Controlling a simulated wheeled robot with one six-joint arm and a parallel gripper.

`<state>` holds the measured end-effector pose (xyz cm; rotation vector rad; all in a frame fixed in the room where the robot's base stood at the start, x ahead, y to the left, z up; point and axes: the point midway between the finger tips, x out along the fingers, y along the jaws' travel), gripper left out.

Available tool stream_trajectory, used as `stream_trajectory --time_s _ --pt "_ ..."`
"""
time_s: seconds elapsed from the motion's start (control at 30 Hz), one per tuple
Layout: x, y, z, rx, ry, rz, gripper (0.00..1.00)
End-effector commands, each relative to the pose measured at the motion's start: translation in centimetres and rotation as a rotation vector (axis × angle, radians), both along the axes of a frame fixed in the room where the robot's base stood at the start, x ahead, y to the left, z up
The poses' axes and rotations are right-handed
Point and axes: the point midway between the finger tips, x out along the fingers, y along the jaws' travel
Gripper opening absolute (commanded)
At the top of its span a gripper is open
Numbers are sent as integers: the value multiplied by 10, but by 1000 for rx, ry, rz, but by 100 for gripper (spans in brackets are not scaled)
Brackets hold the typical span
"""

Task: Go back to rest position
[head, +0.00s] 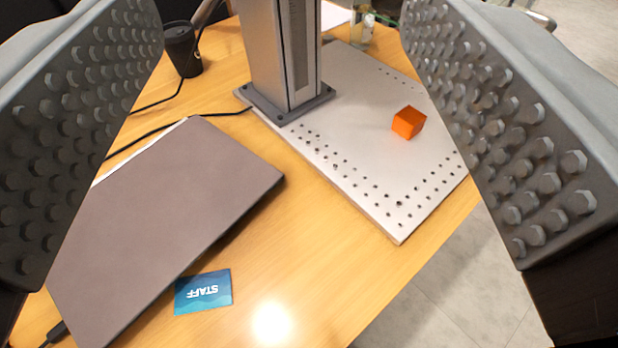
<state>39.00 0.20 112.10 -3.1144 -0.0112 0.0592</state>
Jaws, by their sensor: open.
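My gripper (300,140) shows as two large grey studded fingers, one at the left edge and one at the right edge. The fingers are wide apart, with nothing held between them. Below and beyond them is a wooden table. An orange cube (408,122) sits on the light metal plate (375,200) of the laser marker, near the right finger and apart from it. The marker's grey column (283,50) stands at the back of the plate; its top is cut off by the picture edge.
A closed grey laptop (170,215) lies on the table (290,240) at left. A blue STAFF card (203,292) lies in front of it. A black cup (182,48) and dark cables (180,128) are behind. The table edge runs at right, with tiled floor beyond.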

Motion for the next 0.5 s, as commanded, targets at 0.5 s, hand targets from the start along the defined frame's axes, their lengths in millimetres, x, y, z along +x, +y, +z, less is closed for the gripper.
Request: stream_trajectory --time_s 0.5 --pt "-19 -2 -2 -27 11 -7 63"
